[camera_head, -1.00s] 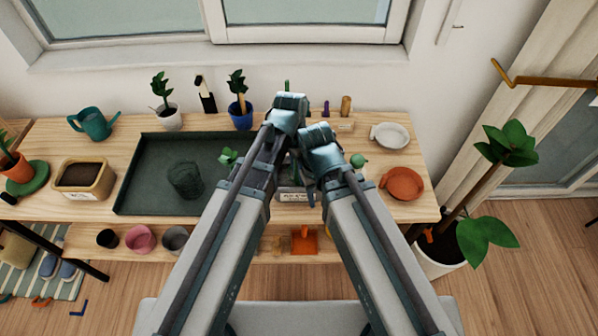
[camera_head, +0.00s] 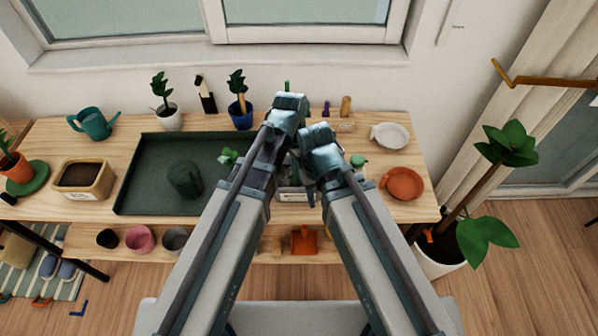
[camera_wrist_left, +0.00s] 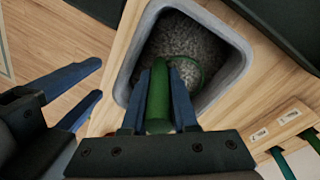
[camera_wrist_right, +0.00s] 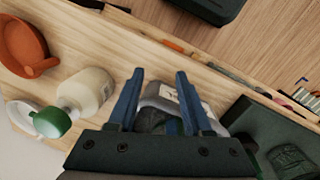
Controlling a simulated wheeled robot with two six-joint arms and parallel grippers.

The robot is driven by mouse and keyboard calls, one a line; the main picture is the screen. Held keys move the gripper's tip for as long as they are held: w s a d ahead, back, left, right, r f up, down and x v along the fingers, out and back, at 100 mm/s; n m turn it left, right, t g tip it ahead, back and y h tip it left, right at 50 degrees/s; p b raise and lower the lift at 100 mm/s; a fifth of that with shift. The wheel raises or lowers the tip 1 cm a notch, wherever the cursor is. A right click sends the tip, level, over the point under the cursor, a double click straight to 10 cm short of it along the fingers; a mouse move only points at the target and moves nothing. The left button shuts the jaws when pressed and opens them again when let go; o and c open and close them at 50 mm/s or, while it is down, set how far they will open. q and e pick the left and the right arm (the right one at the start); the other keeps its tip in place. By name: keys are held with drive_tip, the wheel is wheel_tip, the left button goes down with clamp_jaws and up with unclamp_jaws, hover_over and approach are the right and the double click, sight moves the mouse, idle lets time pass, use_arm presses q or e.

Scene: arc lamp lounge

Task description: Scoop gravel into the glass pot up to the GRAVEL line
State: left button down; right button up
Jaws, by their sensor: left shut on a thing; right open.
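My left gripper (camera_wrist_left: 160,75) is shut on the green handle (camera_wrist_left: 159,95) of the scoop. The handle reaches into a grey bin (camera_wrist_left: 232,48) of gravel (camera_wrist_left: 185,42); a green rim shows at the gravel, and the rest of the scoop is hidden. The dark, see-through glass pot (camera_head: 185,180) stands upright in the green tray (camera_head: 150,150), left of my arms. It also shows in the right wrist view (camera_wrist_right: 292,162). Its GRAVEL line is too small to make out. My right gripper (camera_wrist_right: 159,74) is open and empty, over or near the grey bin (camera_wrist_right: 150,90).
A tan soil box (camera_head: 83,180) and a teal watering can (camera_head: 93,122) stand left of the tray. A cream bottle with a green cap (camera_wrist_right: 85,95) stands beside my right gripper. An orange saucer (camera_head: 403,184) and a white dish (camera_head: 391,136) are at the right.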

use_arm(q)
drive_tip(key=shift+r, duration=0.15)
use_arm(e)
drive_tip(key=shift+r, duration=0.15)
use_arm(q)
wheel_tip(320, 180, up, 11)
drive_tip(key=p, duration=1.1)
use_arm(e)
wheel_tip(320, 180, up, 11)
drive_tip(key=shift+f, duration=0.2)
